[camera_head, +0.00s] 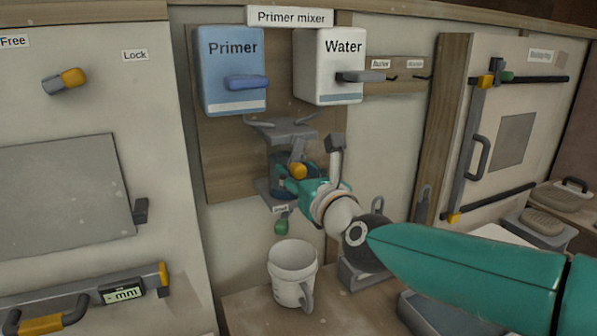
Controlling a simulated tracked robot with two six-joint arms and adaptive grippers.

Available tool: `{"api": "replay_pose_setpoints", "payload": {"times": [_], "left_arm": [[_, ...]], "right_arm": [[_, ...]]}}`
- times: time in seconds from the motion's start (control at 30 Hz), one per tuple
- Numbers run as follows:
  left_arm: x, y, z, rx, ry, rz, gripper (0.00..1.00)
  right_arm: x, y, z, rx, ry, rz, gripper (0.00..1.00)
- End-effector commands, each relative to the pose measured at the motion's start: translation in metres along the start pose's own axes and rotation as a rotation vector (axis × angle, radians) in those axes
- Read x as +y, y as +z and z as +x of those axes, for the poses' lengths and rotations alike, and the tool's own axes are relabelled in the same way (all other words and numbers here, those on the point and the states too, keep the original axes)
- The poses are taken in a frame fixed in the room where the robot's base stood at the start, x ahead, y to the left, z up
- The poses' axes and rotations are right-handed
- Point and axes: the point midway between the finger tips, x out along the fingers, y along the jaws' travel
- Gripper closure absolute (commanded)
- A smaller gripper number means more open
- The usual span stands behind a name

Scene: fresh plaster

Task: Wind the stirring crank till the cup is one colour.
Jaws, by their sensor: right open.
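The primer mixer is on a wooden board (228,165) under a "Primer mixer" sign. A dark blue cup (279,160) sits in its grey frame (268,187), below the two tanks. The cup is mostly hidden, and its contents and colour mix cannot be made out. A yellow knob (298,170), which looks like the stirring crank's handle, shows at the front of the cup. My right gripper (286,177) is open right at the cup and knob. Whether it touches the knob cannot be told. My left gripper is out of view.
A blue Primer tank (228,62) and a white Water tank (322,60) hang above, each with a lever. A white jug (291,262) stands on the worktop (250,305) below. A door with a handle is at right.

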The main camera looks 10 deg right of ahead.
Motion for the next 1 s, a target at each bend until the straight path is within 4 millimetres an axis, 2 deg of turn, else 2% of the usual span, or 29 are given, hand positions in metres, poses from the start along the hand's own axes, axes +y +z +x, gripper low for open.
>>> {"api": "replay_pose_setpoints", "payload": {"times": [0.2, 0.5, 0.53, 1.0], "left_arm": [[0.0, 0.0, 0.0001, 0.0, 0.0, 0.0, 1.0], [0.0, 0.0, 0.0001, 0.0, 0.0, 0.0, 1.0], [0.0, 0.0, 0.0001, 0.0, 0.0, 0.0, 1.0], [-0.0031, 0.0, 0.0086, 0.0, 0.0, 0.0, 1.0]], "right_arm": [[0.0001, -0.0004, 0.0003, 0.0, 0.0, 0.0, 0.47], [0.0003, -0.0003, 0.0002, 0.0, 0.0, 0.0, 0.97], [0.0003, -0.0003, 0.0001, 0.0, 0.0, 0.0, 1.0], [-0.0044, -0.0028, 0.0, -0.001, 0.0, -0.078, 1.0]]}}
